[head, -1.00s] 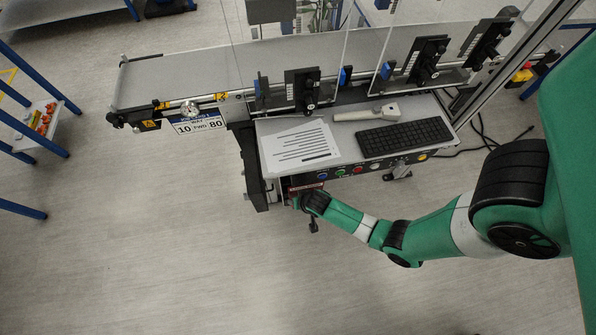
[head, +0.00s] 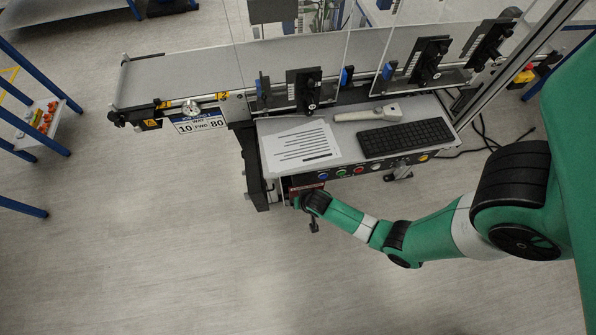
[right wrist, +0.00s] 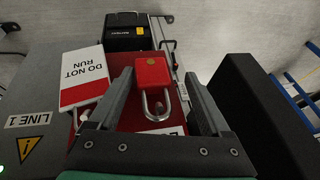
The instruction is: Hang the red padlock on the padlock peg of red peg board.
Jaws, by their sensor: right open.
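The red padlock (right wrist: 153,75) shows in the right wrist view, with its silver shackle (right wrist: 155,105) toward the gripper's base. It lies in front of the red peg board (right wrist: 129,117). I cannot tell whether the shackle is around a peg. My right gripper (right wrist: 157,78) is open, with one finger on each side of the padlock and a gap visible at both. In the head view the red peg board (head: 306,186) shows only as a strip below the console, partly hidden by my right wrist. My left gripper is out of view.
A white and red "DO NOT RUN" tag (right wrist: 84,78) is beside the padlock. A black box (right wrist: 126,32) lies beyond it, and a dark block (right wrist: 250,115) stands at the right. The console with keyboard (head: 405,137) is above my right wrist; the floor in front is clear.

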